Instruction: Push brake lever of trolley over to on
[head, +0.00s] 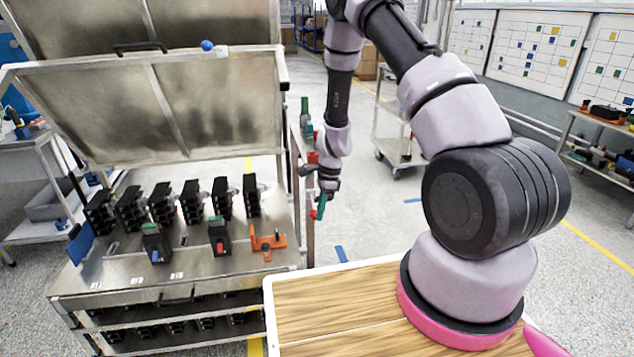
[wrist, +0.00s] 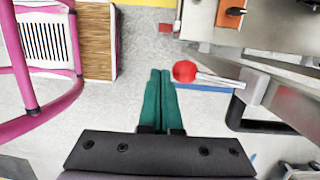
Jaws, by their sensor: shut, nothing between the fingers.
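The metal trolley (head: 120,284) stands on the left in the head view, with a raised lid and rows of black breakers. Its brake lever is a thin metal rod (wrist: 215,79) with a red knob (wrist: 184,71), sticking out from the trolley's side in the wrist view. In the head view the red knob (head: 314,214) shows small beside the fingers. My gripper (wrist: 161,72) has green fingers, shut and empty, with the tips just left of the knob. I cannot tell whether they touch it. In the head view my gripper (head: 321,212) hangs low beside the trolley's right side.
An orange fixture (head: 267,242) sits on the trolley's deck near that side. A dark handle (wrist: 258,124) juts out near the lever in the wrist view. Open floor (head: 370,225) lies to the right of the gripper. A second cart (head: 392,125) stands farther back.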

